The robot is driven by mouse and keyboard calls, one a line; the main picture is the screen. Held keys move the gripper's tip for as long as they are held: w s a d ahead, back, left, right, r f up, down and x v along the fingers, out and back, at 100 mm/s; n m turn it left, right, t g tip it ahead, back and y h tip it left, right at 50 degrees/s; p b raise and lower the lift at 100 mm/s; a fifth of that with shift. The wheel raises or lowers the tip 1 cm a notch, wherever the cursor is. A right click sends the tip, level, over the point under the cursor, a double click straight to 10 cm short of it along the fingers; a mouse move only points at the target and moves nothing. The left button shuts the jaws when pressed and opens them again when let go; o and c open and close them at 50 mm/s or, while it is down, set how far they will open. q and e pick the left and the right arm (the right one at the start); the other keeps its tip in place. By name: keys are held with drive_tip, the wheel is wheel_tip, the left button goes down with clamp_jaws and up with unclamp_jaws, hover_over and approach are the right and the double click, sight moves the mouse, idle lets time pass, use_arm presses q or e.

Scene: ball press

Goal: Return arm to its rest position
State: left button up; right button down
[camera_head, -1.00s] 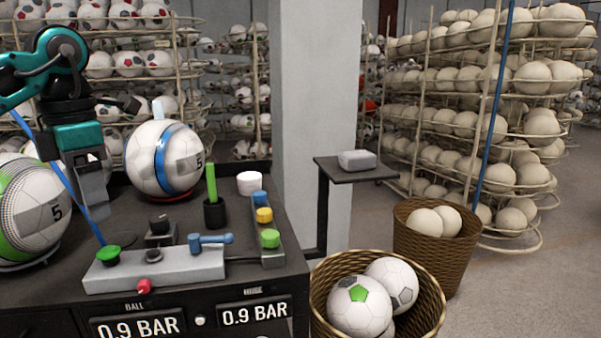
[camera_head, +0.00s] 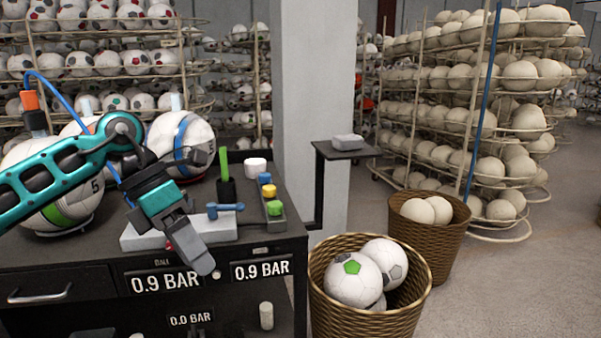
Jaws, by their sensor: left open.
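My left arm comes in from the left edge, and its teal and grey gripper (camera_head: 190,248) hangs in front of the workbench, over the grey control block (camera_head: 140,238) and the front edge. It appears empty, with its fingers pointing down to the right. My right gripper does not show. On the bench, a white ball with a blue stripe (camera_head: 198,135) and a white and green ball (camera_head: 75,212) stand behind my arm, which partly hides them.
The bench (camera_head: 275,240) carries a blue lever (camera_head: 226,208), a black cup with a green stick (camera_head: 226,190) and coloured buttons (camera_head: 270,191). Wicker baskets with balls (camera_head: 325,305) (camera_head: 455,245) stand to the right. A small side table (camera_head: 345,152) juts out near the pillar.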

use_arm(q)
drive_tip(key=s+d+f+n+h, duration=0.1)
drive_tip(key=s+d+n+h, duration=0.2)
drive_tip(key=d+h, duration=0.45)
drive_tip(key=s+d+f+n+h, duration=0.2)
drive_tip(key=d+n+h, duration=0.2)
drive_tip(key=d+h, duration=0.4)
drive_tip(key=w+a+f+n+t+y, duration=0.1)
drive_tip(key=a+f+n+t+y, duration=0.35)
drive_tip(key=f+n+t, duration=0.6)
drive_tip(key=w+a+f+n+t+y, duration=0.1)
drive_tip(key=a+f+n+t+y, duration=0.45)
drive_tip(key=n, duration=1.05)
drive_tip(key=s+a+f+n+g+y, duration=0.1)
drive_tip(key=s+a+f+n+y, duration=0.2)
drive_tip(key=s+f, duration=0.4)
drive_tip(key=s+a+f+n+g+y, duration=0.2)
drive_tip(key=s+a+f+n+y, duration=0.2)
drive_tip(key=f, duration=0.5)
drive_tip(key=s+n+y, duration=0.2)
drive_tip(key=s+n, duration=0.1)
drive_tip(key=shift+s+a+g, duration=0.2)
drive_tip(key=shift+s+g, duration=0.1)
drive_tip(key=shift+w, duration=0.1)
